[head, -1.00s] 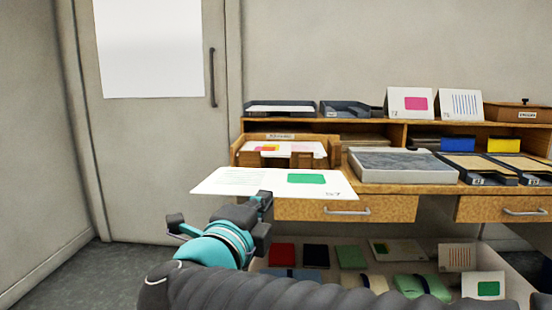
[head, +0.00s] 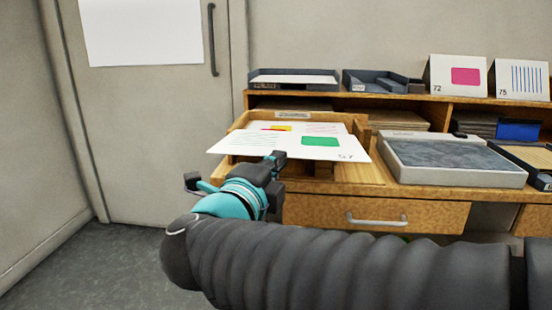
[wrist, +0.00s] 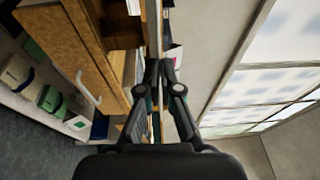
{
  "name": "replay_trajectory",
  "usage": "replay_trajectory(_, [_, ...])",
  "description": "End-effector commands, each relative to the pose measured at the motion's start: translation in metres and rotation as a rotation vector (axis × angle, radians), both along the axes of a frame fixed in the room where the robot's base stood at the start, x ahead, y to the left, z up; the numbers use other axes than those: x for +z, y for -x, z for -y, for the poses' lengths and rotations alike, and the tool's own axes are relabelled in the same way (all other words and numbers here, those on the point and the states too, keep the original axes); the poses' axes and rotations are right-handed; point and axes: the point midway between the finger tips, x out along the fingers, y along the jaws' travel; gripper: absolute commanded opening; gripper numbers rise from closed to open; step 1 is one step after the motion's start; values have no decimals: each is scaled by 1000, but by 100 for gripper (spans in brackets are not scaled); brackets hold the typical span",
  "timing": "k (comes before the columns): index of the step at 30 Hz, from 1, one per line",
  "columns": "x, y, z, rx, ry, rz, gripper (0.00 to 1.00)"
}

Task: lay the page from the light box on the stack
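My gripper (head: 275,160) is shut on the near edge of a white page (head: 285,146) with a green block, faint text lines and the number 57. The page is held roughly flat, overlapping the wooden tray (head: 239,124) in the head view. The stack of pages (head: 325,127) in that tray shows yellow and pink marks and is partly hidden by the held page. I cannot tell the gap between them. In the wrist view my fingers (wrist: 161,64) close on the page, seen nearly edge-on. The light box (head: 455,178), a grey slab with a bare top, stands right of the tray.
Dark trays (head: 378,82) and cards numbered 72 (head: 440,88) and 75 (head: 515,92) stand on the shelf above. A drawer handle (head: 377,219) sticks out below the tabletop. A door (head: 175,150) is at left; the floor before it is clear.

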Motion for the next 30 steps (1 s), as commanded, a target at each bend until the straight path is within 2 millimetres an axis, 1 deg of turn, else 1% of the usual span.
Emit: replay_trajectory(30, [0,-135,4,2,0,-2,0])
